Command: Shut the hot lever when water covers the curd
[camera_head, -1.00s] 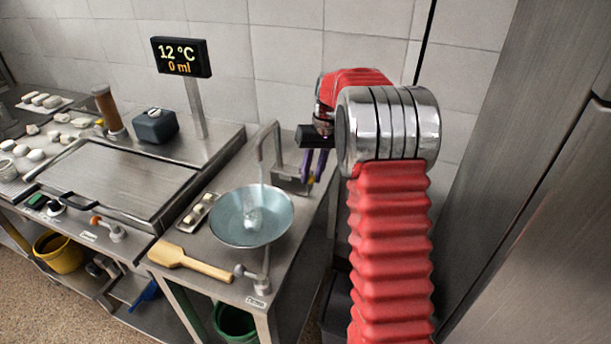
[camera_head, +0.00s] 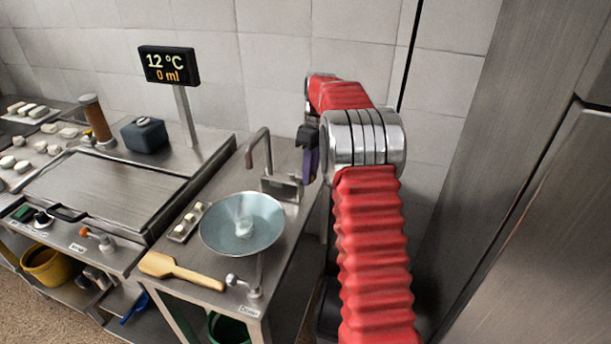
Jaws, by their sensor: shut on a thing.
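The metal bowl (camera_head: 214,241) stands under the curved tap spout (camera_head: 257,140). A white lump of curd (camera_head: 243,228) sits in its middle; a faint pale streak shows above it. Whether water covers the curd cannot be told. The display (camera_head: 168,65) reads 12 °C and 0 ml. My gripper (camera_head: 310,165), with purple fingers, is at the right side of the tap's metal block (camera_head: 283,188). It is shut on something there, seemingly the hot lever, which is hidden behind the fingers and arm.
A wooden paddle (camera_head: 180,270) and a small tray of white pieces (camera_head: 178,236) lie by the bowl. A drain valve (camera_head: 245,285) is at the front edge. A green bucket (camera_head: 228,330) stands below. A steel cabinet (camera_head: 540,190) rises at right.

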